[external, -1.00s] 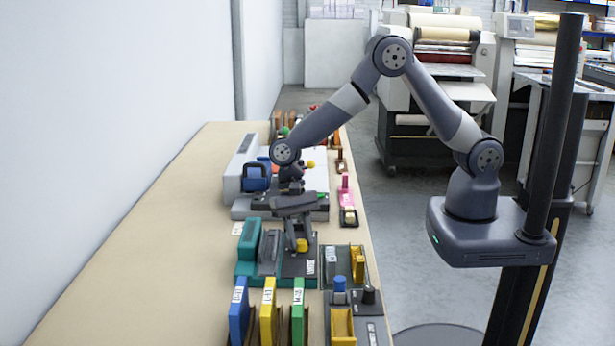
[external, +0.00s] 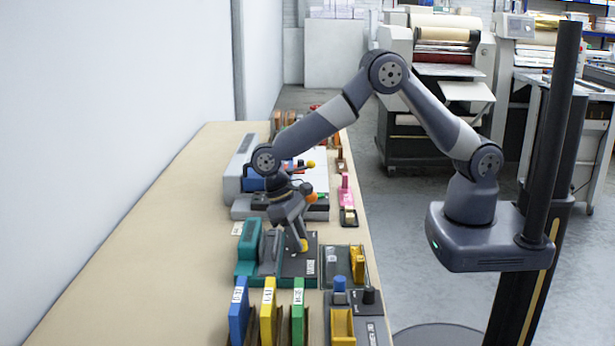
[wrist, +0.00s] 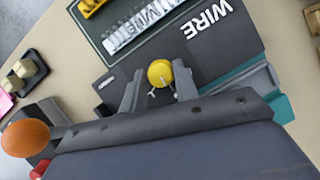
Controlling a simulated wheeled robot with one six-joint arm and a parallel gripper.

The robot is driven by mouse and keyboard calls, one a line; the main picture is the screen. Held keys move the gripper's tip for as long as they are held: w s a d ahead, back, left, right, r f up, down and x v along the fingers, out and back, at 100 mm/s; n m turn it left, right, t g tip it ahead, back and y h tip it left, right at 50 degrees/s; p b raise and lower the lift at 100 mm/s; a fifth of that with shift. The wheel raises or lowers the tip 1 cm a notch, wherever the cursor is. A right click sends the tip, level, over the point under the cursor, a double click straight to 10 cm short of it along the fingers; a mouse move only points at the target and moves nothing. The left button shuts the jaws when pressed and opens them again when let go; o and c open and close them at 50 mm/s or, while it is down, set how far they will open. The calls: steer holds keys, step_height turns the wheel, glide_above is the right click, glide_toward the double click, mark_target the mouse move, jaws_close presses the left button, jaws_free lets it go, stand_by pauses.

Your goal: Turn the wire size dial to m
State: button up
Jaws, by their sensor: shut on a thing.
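The yellow wire size dial (wrist: 160,73) sits on a dark panel (wrist: 226,55) marked WIRE, part of the teal and grey machine (external: 247,242). My gripper (wrist: 158,84) is shut on the dial, with one finger on each side of it. In the external view my gripper (external: 299,240) reaches down to the dial from above, its body turned. Small white marks show beside the dial, but I cannot read its letters or tell its setting.
An orange ball knob (wrist: 25,138) is close beside my gripper. A tray (wrist: 112,60) of white and yellow pieces lies beside the panel. Blue, yellow (external: 268,312) and green upright holders stand at the bench's near end. The bench's left side is clear.

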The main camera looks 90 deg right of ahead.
steer(key=shift+n, duration=0.3)
steer(key=o, duration=1)
steer(key=b+v, duration=0.1)
steer(key=v, duration=0.9)
steer(key=shift+w+a+r, duration=0.1)
steer(key=shift+w+r, duration=0.1)
steer(key=shift+r, duration=0.15)
steer(key=shift+f, duration=0.1)
steer(key=p+x, duration=0.1)
steer(key=x, duration=0.9)
steer(key=shift+s+f, duration=0.25)
